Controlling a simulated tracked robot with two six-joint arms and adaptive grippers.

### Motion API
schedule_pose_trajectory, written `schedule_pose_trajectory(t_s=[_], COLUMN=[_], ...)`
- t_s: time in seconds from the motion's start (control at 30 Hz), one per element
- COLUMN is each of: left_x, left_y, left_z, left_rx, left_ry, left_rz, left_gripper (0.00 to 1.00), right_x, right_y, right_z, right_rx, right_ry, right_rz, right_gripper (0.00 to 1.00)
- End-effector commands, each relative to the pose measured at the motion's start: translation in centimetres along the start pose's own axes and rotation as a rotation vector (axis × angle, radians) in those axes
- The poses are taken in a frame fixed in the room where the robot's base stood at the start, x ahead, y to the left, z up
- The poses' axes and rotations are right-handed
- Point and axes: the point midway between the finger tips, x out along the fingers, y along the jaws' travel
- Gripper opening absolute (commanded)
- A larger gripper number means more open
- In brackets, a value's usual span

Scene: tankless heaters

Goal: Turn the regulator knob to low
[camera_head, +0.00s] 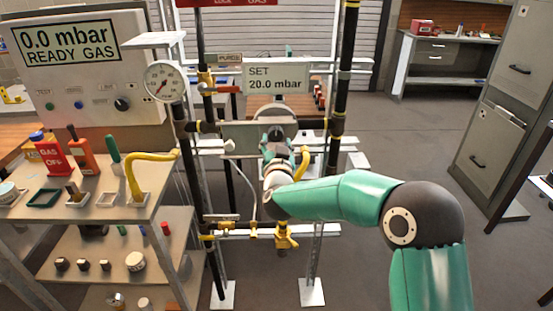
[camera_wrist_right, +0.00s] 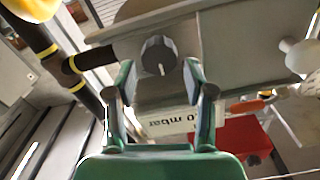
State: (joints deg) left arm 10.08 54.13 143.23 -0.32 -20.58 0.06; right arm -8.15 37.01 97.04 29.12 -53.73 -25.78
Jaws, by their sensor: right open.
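The regulator knob (camera_wrist_right: 158,56) is a dark grey, ridged knob with a white pointer mark, seen in the right wrist view on a grey plate-like housing. My right gripper (camera_wrist_right: 160,80) is open, with its green fingertips apart on either side of the view just below the knob; I cannot tell whether they touch it. In the head view my right gripper (camera_head: 274,148) is in front of the regulator housing (camera_head: 240,132) and hides the knob. The sign reading "SET 20.0 mbar" (camera_head: 276,79) is above the housing. My left gripper is not in view.
Black pipes (camera_head: 342,80) with yellow bands stand on both sides of the regulator. A round gauge (camera_head: 164,82) is at its left. A display panel (camera_head: 70,75) reads "0.0 mbar READY GAS". A shelf bench (camera_head: 100,212) with tools stands at left.

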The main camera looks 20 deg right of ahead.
Motion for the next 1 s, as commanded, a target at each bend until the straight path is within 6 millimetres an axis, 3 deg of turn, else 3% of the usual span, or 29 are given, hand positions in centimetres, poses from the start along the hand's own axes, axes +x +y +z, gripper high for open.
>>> schedule_pose_trajectory(t_s=[0.2,0.4,0.6,1.0], left_x=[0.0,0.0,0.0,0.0], left_y=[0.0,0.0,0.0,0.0], left_z=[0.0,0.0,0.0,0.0], left_rx=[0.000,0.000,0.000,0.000], left_ry=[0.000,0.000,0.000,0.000], left_rz=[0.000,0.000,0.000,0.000], left_gripper=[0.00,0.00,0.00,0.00], right_x=[-4.3,-7.1,-8.0,-8.0], right_y=[-0.1,-0.1,-0.1,0.0], right_z=[0.0,0.1,0.1,0.1], right_rx=[0.000,0.000,0.000,0.000], right_ry=[-0.001,0.000,0.000,0.000], right_rz=[-0.002,-0.001,0.000,0.002], right_gripper=[0.53,0.53,0.53,0.53])
